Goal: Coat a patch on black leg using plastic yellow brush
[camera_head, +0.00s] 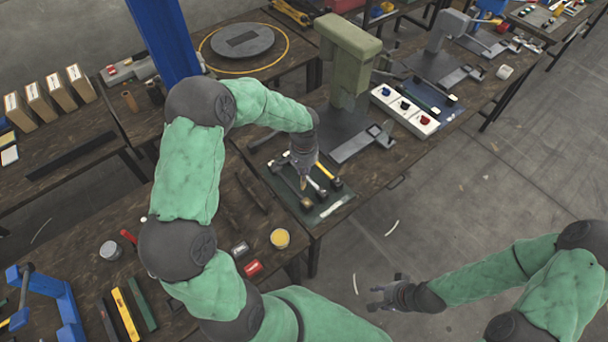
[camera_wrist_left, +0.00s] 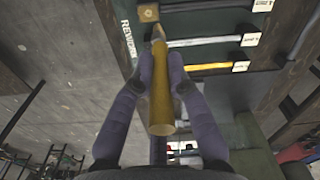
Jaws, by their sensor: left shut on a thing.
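My left gripper (camera_head: 302,172) is over the dark green tool mat on the middle table. In the left wrist view its fingers (camera_wrist_left: 160,75) are shut on a yellow-brown cylindrical brush (camera_wrist_left: 162,110), whose tapered tip points away from the camera. In the head view the brush tip (camera_head: 303,184) shows just below the fingers, above the mat. A dark table leg (camera_head: 313,258) stands under the front corner of the table; I cannot tell whether it is the black leg meant. My right gripper (camera_head: 380,296) is open and empty over the floor.
Hammers (camera_head: 318,188) lie on the tool mat (camera_head: 282,185). A tin with yellow content (camera_head: 280,238) and a red block (camera_head: 253,268) stand on the near table. A green press (camera_head: 348,65) rises behind the mat.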

